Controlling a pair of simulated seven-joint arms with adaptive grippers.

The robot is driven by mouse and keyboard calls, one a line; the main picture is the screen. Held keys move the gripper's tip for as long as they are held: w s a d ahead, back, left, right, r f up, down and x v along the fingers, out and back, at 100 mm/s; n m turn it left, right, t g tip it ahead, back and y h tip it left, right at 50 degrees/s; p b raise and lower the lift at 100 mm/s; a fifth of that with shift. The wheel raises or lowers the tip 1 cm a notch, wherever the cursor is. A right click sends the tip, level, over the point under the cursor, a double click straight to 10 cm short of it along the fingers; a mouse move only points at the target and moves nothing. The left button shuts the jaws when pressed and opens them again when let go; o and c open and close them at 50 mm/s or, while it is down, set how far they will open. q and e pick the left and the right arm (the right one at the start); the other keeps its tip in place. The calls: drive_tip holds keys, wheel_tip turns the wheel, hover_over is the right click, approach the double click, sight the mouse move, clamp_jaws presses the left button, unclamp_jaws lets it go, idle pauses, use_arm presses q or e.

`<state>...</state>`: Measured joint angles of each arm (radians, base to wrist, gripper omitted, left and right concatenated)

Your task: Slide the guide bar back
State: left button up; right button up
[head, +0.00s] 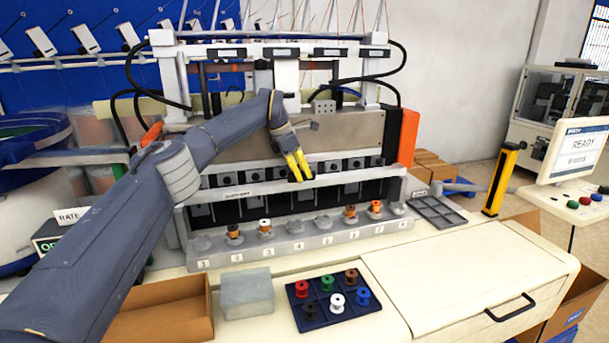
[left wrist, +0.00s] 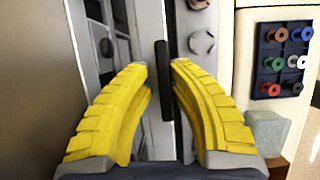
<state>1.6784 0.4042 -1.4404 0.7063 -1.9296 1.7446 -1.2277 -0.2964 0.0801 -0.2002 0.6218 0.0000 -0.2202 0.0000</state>
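The guide bar appears to be the long pale rail (head: 262,188) with a small label, running across the front of the machine above the numbered spool row. My left gripper (head: 298,166) reaches over from the left, with its yellow fingers pointing down at the middle of the rail. In the left wrist view the fingers (left wrist: 160,85) are spread apart. A dark upright handle-like piece (left wrist: 164,80) shows between them, with a gap on each side. I cannot tell how deep it sits between the fingertips. My right gripper is in neither view.
A numbered ledge (head: 310,243) holds several spools on pegs in front of the rail. A dark blue tray (head: 309,316) of coloured spools, a grey block (head: 246,292) and a cardboard box (head: 160,318) stand nearer. An empty grey tray (head: 437,212) lies right. The white cover at right is clear.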

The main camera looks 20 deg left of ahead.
use_arm(q)
drive_tip(key=shift+o, duration=1)
drive_tip(key=shift+f, duration=0.1)
drive_tip(key=shift+o, duration=0.6)
drive_tip(key=v, duration=1.2)
drive_tip(key=shift+w, duration=0.1)
